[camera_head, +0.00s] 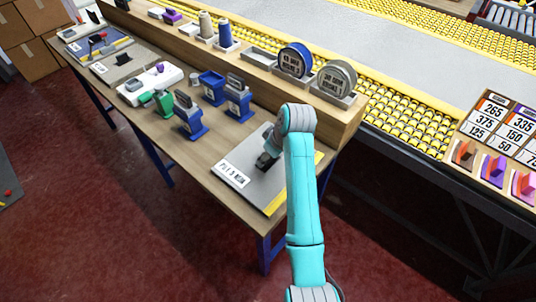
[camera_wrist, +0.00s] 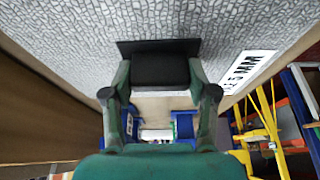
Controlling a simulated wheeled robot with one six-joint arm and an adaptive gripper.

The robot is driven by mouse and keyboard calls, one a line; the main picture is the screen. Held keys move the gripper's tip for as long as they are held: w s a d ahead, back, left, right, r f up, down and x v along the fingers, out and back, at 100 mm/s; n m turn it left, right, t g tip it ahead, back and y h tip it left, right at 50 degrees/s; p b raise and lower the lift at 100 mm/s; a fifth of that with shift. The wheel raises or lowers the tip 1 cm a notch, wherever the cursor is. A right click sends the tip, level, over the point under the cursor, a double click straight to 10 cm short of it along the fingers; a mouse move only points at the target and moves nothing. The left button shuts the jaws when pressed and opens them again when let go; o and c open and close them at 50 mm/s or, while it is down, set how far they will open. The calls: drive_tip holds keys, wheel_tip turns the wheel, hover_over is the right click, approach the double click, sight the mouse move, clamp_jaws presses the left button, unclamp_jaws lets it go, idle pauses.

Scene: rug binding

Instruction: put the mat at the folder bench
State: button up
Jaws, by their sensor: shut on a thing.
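A grey mat-like sheet (camera_head: 275,188) with a yellow strip along its right edge and a white label (camera_head: 231,173) lies at the near right end of the wooden bench (camera_head: 195,150). In the wrist view its grey surface (camera_wrist: 80,25) looks textured, and the label (camera_wrist: 248,68) ends in "5 MM". My gripper (camera_head: 267,161) is low over this sheet. In the wrist view my gripper (camera_wrist: 160,76) is shut on a black block-shaped grip (camera_wrist: 160,68). I cannot tell whether the grip is fixed to the sheet. No folder bench is clearly marked.
Blue stands (camera_head: 189,121) and a green tool (camera_head: 156,102) stand mid-bench. Labelled reels (camera_head: 295,61) sit on the raised back shelf. A yellow roller conveyor (camera_head: 415,120) runs behind. The red floor in front is clear.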

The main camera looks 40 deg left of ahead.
drive_tip(key=shift+f, duration=0.1)
drive_tip(key=o, duration=1.4)
drive_tip(key=shift+o, duration=0.2)
drive_tip(key=v, duration=1.2)
